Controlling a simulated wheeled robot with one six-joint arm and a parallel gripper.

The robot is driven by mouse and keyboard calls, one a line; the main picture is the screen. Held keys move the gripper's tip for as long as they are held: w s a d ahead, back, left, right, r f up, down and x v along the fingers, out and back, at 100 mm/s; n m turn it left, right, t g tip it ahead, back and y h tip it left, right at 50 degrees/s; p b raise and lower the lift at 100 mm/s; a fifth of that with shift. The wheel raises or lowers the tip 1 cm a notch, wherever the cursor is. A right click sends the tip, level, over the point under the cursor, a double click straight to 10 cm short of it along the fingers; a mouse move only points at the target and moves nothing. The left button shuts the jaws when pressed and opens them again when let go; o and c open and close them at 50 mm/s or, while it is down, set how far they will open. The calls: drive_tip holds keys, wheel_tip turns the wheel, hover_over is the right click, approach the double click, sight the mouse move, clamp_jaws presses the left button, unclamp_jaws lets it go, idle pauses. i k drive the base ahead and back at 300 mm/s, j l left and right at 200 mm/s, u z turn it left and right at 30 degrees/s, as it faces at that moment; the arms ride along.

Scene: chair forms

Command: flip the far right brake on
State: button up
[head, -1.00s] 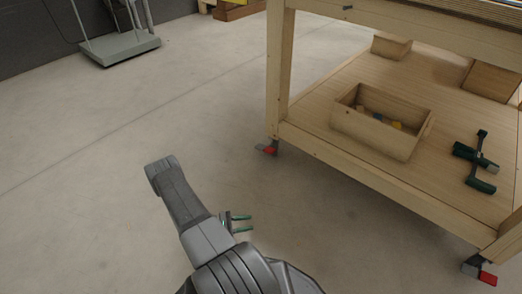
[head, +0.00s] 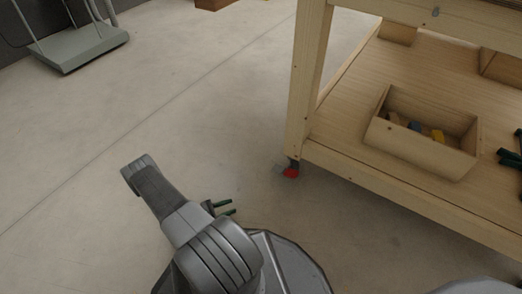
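One caster with a red brake pedal (head: 291,173) shows under the left corner leg of the wooden workbench (head: 308,90). The pedal is small, and I cannot tell whether it is up or down. The bench's other casters are out of view or hidden.
A grey wheeled platform (head: 78,45) stands at the upper left. The concrete floor left of the bench is clear.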

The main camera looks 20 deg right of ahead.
sight(291, 173)
drive_tip(key=i+j+z, duration=0.2)
drive_tip(key=i+j, duration=0.25)
drive_tip(key=i, duration=0.3)
drive_tip(key=i+j+z, duration=0.15)
drive_tip(key=i+j, duration=0.4)
drive_tip(key=i, duration=0.15)
drive_tip(key=z, duration=1.5)
